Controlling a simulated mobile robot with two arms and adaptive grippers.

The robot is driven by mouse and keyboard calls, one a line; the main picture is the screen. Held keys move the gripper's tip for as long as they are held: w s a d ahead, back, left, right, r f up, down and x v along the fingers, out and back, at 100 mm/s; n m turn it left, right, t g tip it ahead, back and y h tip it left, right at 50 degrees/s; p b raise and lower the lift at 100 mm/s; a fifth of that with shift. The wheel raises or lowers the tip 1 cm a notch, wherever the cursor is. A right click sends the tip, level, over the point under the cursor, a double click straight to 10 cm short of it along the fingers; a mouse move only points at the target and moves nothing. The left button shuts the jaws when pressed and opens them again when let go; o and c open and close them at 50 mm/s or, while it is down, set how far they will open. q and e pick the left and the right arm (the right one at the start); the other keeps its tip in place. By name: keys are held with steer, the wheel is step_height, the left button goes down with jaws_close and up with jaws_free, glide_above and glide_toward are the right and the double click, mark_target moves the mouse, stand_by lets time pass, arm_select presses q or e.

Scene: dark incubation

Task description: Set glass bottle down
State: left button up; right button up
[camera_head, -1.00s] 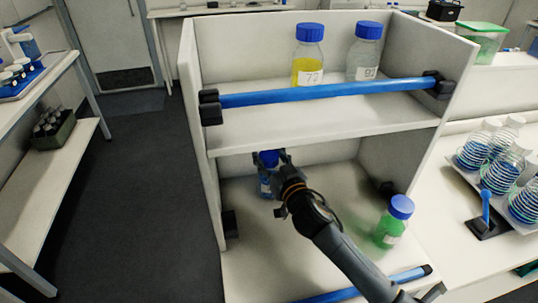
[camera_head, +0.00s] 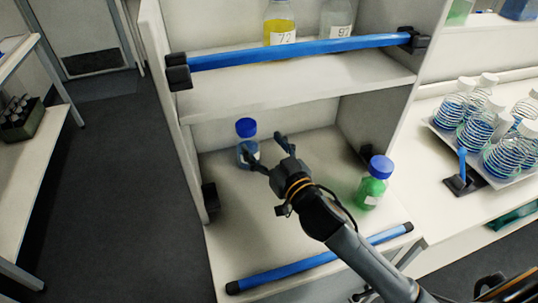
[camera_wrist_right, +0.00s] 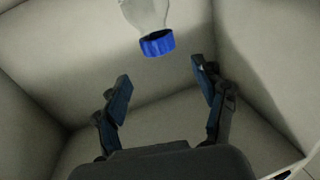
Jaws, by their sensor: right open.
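A glass bottle with a blue cap (camera_head: 246,138) and bluish contents stands upright on the lower shelf (camera_head: 285,235), toward the back left. My right gripper (camera_head: 266,150) is open, just to the right of and in front of this bottle. In the right wrist view the fingers of the gripper (camera_wrist_right: 163,95) are spread with nothing between them. The bottle's blue cap (camera_wrist_right: 157,43) and clear body show beyond the fingertips there, apart from them. A green bottle with a blue cap (camera_head: 371,185) stands at the right of the same shelf. My left gripper is not in view.
A blue rail (camera_head: 290,266) runs along the lower shelf's front edge and another blue rail (camera_head: 300,50) along the upper one. Yellow (camera_head: 279,20) and clear (camera_head: 337,20) bottles stand above. A tray (camera_head: 505,178) of blue-ringed bottles is on the bench at right.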

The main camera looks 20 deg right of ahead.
steer(key=shift+s+d, duration=0.25)
steer(key=shift+s, duration=0.95)
steer(key=shift+r, duration=0.1)
